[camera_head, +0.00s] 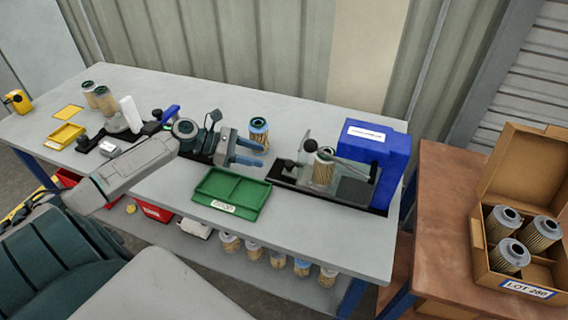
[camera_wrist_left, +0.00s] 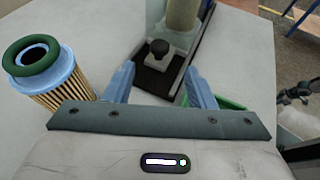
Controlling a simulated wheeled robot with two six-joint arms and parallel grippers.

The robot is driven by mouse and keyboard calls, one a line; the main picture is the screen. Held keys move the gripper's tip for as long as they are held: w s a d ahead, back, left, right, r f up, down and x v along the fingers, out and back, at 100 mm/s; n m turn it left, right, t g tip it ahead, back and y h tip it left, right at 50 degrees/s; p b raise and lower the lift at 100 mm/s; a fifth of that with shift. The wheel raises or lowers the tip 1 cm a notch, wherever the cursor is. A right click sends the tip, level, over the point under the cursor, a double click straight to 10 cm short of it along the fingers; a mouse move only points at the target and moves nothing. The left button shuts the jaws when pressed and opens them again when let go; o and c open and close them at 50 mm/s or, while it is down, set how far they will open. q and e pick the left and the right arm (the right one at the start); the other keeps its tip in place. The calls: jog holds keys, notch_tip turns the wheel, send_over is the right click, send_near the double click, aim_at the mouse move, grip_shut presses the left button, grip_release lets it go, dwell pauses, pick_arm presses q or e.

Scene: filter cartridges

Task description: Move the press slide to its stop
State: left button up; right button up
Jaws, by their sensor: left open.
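The press (camera_head: 280,178) stands at the right end of the bench, a black base with a filter cartridge (camera_head: 323,168) upright in a clear holder. In the left wrist view its slide (camera_wrist_left: 152,62) shows as a pale block with a black knob (camera_wrist_left: 158,47) on a dark track. My left gripper (camera_head: 248,152) is open and empty, pointing right at the press's near end. In the left wrist view the knob lies ahead of the open fingers (camera_wrist_left: 160,88), apart from them. A grey jointed part at that view's right edge looks like my right gripper (camera_wrist_left: 297,92); its jaws are unclear.
A blue-capped cartridge (camera_head: 259,134) stands close behind my left fingers. A green tray (camera_head: 230,190) lies in front of the gripper. A blue box (camera_head: 375,150) stands behind the press. A carton of cartridges (camera_head: 527,285) sits on the brown table at right.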

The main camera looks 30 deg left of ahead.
aim_at(288, 163)
pick_arm(q)
jog(key=p+x, duration=0.1)
jog(key=x, duration=0.7)
jog(key=shift+w+d+f+p, duration=0.2)
jog(key=shift+w+d+p, duration=0.1)
jog(key=shift+d, duration=0.1)
jog(key=shift+f, duration=0.1)
pick_arm(e)
jog(key=shift+s+a+r, duration=0.25)
jog(key=shift+s+r, duration=0.2)
jog(key=shift+r, duration=0.25)
pick_arm(q)
jog(key=shift+c, duration=0.2)
pick_arm(e)
jog(key=shift+d, duration=0.1)
